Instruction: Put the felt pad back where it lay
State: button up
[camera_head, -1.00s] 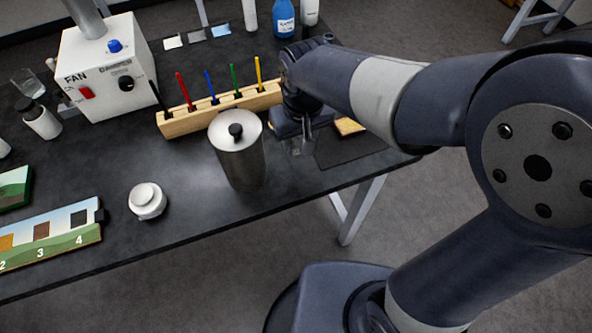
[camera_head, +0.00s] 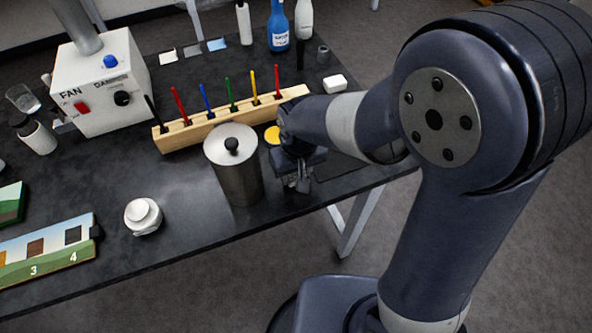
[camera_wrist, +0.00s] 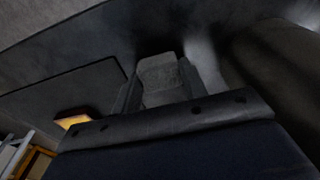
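My gripper (camera_head: 297,183) points down over the table's front part, just right of the metal canister (camera_head: 236,178). In the wrist view a grey, rough-faced piece, which looks like the felt pad (camera_wrist: 162,82), sits between the two fingers of my gripper (camera_wrist: 160,88). The fingers are closed against its sides. In the head view the pad is too small and shadowed to make out clearly. A dark flat mat (camera_head: 338,165) lies right of my gripper, partly hidden by my arm. It also shows at the left of the wrist view (camera_wrist: 60,93), with a gold-topped block (camera_wrist: 72,121) near its edge.
A wooden rack (camera_head: 205,129) with several coloured sticks stands behind the canister. A yellow disc (camera_head: 272,135) lies by the rack. A white block (camera_head: 335,83) lies farther back. A white lidded jar (camera_head: 143,215) and a numbered board (camera_head: 50,250) are at left. Bare table lies between jar and canister.

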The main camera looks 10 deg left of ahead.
aim_at(296, 175)
jog(key=o, duration=0.4)
jog(key=shift+r, duration=0.1)
jog(key=r, duration=0.8)
jog(key=s+r, duration=0.1)
jog(key=r, duration=0.3)
jog(key=shift+s+d+p, duration=0.1)
jog(key=shift+d+p, duration=0.25)
jog(key=shift+p, duration=0.05)
jog(key=shift+f, duration=0.1)
jog(key=f, duration=0.8)
jog(key=w+f+b, duration=0.1)
jog(key=f, duration=0.3)
jog(key=shift+w+a+f, duration=0.1)
jog(key=shift+a+f, duration=0.25)
notch_tip(296, 175, up, 3)
jog(key=shift+r+p, duration=0.1)
jog(key=shift+p, duration=0.2)
jog(key=shift+r, duration=0.75)
jog(key=shift+f, duration=0.1)
